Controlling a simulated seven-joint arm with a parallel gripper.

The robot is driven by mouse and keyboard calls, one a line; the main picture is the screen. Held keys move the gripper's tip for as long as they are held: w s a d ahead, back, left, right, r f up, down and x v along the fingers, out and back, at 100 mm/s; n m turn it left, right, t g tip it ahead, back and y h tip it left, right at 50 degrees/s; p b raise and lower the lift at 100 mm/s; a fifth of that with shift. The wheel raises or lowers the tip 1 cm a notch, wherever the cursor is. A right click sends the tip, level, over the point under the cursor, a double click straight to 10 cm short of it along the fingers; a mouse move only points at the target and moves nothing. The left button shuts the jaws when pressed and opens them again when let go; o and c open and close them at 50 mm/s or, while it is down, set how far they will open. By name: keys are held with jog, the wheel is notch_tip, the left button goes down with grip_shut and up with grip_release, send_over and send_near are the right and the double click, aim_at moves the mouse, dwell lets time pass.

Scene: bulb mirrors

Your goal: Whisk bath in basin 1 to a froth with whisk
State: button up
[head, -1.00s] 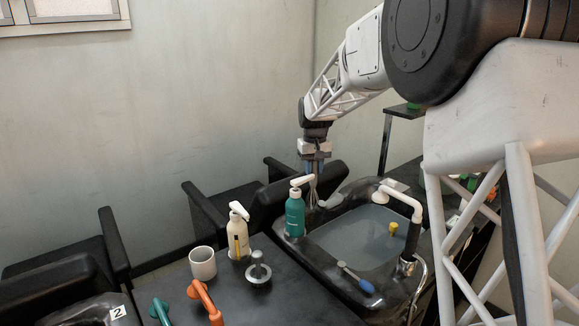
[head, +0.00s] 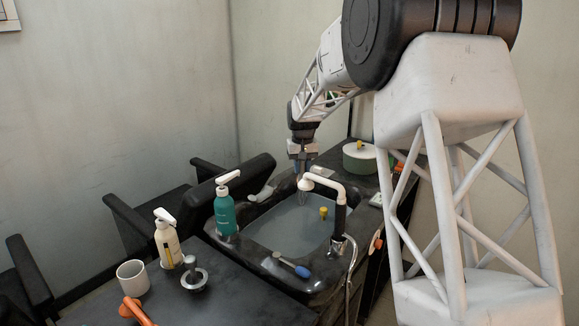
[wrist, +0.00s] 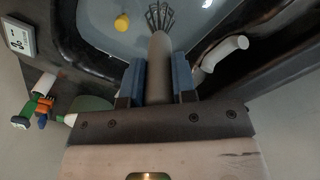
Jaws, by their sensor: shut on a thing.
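My gripper (head: 304,168) is shut on the grey handle of a whisk (wrist: 159,62), between blue finger pads in the wrist view. The whisk points down over the far part of the basin, and its wire loops show in the head view (head: 302,196). The black basin (head: 248,258) holds a grey-blue bath (head: 283,236) with a smooth surface and no visible froth. Whether the wires touch the liquid is hard to tell. A small yellow object (head: 323,212) sits in the bath; it also shows in the wrist view (wrist: 122,22).
A white-headed tap (head: 325,185) arches over the basin's right side, close to the whisk. A green pump bottle (head: 225,214) stands at the left rim. A blue-ended tool (head: 301,271) lies on the front rim. A round green container (head: 360,158) stands behind right.

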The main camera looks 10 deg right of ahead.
jog(key=shift+d, duration=0.25)
jog(key=s+a+r+n, duration=0.1)
jog(key=a+r+n, duration=0.4)
jog(key=n, duration=0.8)
jog(key=shift+s+a+n, duration=0.3)
jog(key=shift+s+a, duration=0.05)
jog(key=shift+a, duration=0.4)
